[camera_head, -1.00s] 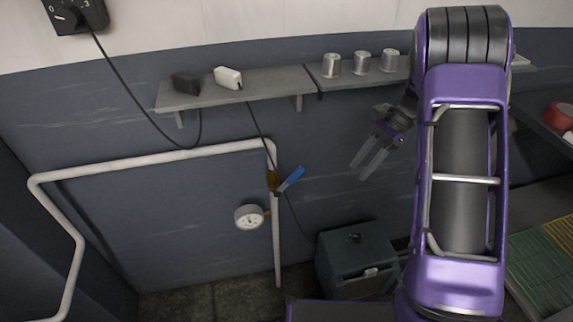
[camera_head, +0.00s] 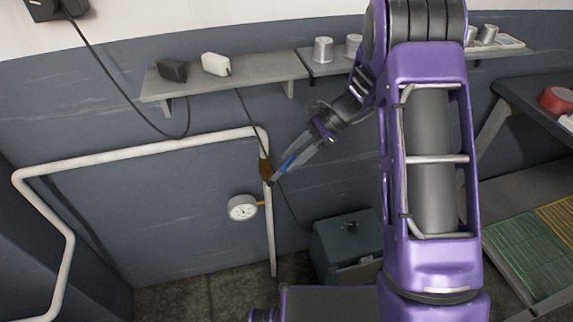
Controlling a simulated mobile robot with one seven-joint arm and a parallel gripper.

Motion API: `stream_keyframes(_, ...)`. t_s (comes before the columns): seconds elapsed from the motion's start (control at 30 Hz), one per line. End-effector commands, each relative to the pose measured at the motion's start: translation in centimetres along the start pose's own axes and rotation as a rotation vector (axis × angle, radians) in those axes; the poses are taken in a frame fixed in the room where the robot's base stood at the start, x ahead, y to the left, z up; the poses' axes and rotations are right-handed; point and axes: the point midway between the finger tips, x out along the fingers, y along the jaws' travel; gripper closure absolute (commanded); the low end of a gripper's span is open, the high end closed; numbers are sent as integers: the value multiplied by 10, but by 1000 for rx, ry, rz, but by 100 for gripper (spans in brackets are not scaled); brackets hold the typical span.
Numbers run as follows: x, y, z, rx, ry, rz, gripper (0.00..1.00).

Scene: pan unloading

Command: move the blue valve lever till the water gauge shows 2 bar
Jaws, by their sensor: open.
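The blue valve lever (camera_head: 286,164) sticks up and to the right from the brass valve (camera_head: 266,170) on the white pipe. My gripper (camera_head: 285,172) is at the lever, its two fingers pointing down and left, open, with the lever showing between or just behind them. I cannot tell whether a finger touches it. The round white water gauge (camera_head: 242,208) sits left of the pipe, below the valve. Its dial is too small to read.
A wall shelf (camera_head: 225,87) with a black block (camera_head: 172,71), a white block (camera_head: 216,64) and metal cans runs above the pipe. A dark box (camera_head: 346,245) stands on the floor to the right. A black cable hangs near the valve.

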Motion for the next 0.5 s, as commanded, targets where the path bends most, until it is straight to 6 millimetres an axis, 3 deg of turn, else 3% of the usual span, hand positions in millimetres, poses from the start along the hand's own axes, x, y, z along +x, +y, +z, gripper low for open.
stream_keyframes(0.2,24,0,-2,1,0,0,55)
stream_keyframes(0.5,27,0,-2,1,1,0,55)
